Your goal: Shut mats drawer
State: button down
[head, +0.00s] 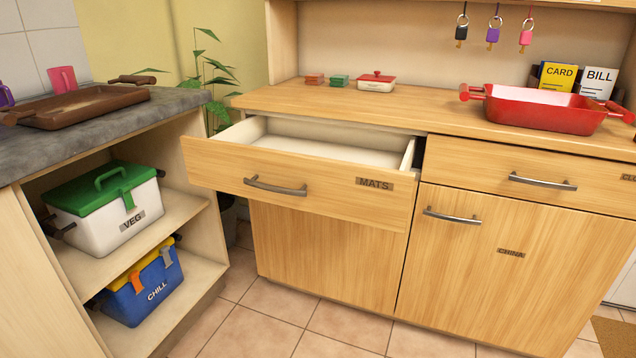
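The mats drawer (330,192) is in the upper left of the wooden cabinet in the head view. It is pulled out, and its white inside shows, with nothing seen in the visible part. Its wooden front carries a grey bar handle (275,187) and a label reading MATS (374,183). My gripper is not in this view.
A drawer (480,176) to the right is shut, above a shut door labelled CHINA (470,250). A red dish (545,107) stands on the cabinet top (420,112). At left, a grey counter (60,135) stands close to the open drawer's left end. Tiled floor (330,325) is clear in front.

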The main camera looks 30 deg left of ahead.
aim_at(358, 175)
jog(key=u, duration=0.25)
jog(key=i, duration=0.9)
jog(key=u, duration=0.85)
